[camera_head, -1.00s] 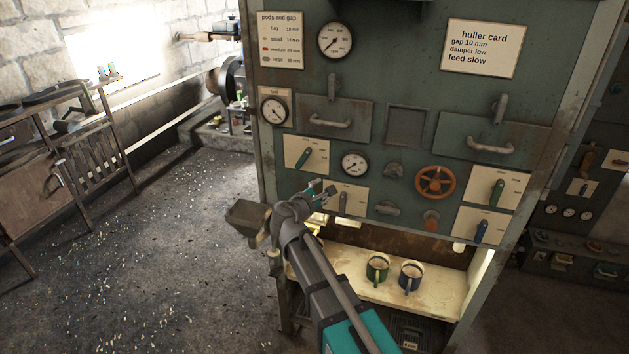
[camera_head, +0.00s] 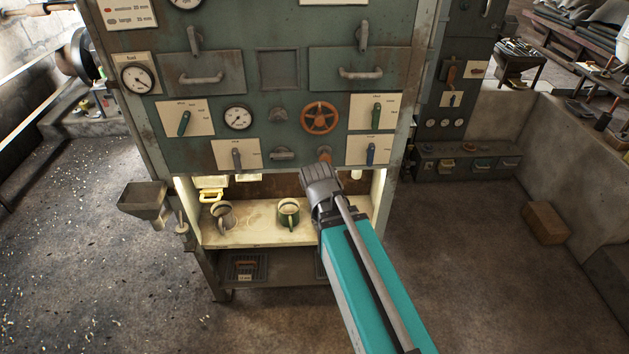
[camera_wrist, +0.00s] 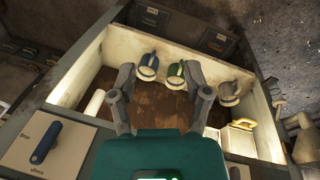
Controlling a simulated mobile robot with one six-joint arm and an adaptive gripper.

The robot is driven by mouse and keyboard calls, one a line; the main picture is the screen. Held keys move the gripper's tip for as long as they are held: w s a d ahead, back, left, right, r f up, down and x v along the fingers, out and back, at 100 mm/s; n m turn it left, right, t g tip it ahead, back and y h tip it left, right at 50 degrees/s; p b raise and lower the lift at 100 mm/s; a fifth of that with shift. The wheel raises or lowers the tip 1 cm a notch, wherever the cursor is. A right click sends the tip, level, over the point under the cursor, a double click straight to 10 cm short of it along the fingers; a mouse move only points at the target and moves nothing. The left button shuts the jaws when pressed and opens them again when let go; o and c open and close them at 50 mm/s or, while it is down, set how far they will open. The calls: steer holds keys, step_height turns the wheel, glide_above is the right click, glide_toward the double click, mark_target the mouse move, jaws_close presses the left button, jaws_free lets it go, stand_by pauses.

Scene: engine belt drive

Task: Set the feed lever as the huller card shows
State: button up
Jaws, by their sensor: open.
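Four levers on cream plates show on the green machine panel in the head view: a green one (camera_head: 184,122) at left, a grey one (camera_head: 237,157) below it, another green one (camera_head: 376,112) at right and a blue one (camera_head: 371,153) below that. Their labels are too small to read, so I cannot tell which is the feed lever. Only the bottom edge of the huller card (camera_head: 334,2) shows. My gripper (camera_wrist: 160,72) is open and empty, above the lit shelf recess. The blue lever (camera_wrist: 45,142) is at lower left in the wrist view, apart from the fingers.
A green mug (camera_head: 288,213) and a grey mug (camera_head: 222,214) stand on the shelf (camera_head: 255,232); a blue mug (camera_wrist: 148,66) also shows in the wrist view. An orange handwheel (camera_head: 319,118) sits between the levers. A hopper (camera_head: 145,200) juts out at left.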

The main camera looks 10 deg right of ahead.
steer(key=s, duration=0.1)
steer(key=s+m+y, duration=0.1)
steer(key=s+m+g, duration=0.1)
steer(key=shift+s+d+f+y, duration=0.15)
steer(key=shift+d+y, duration=0.2)
steer(key=shift+y, duration=0.05)
steer(key=shift+d, duration=0.1)
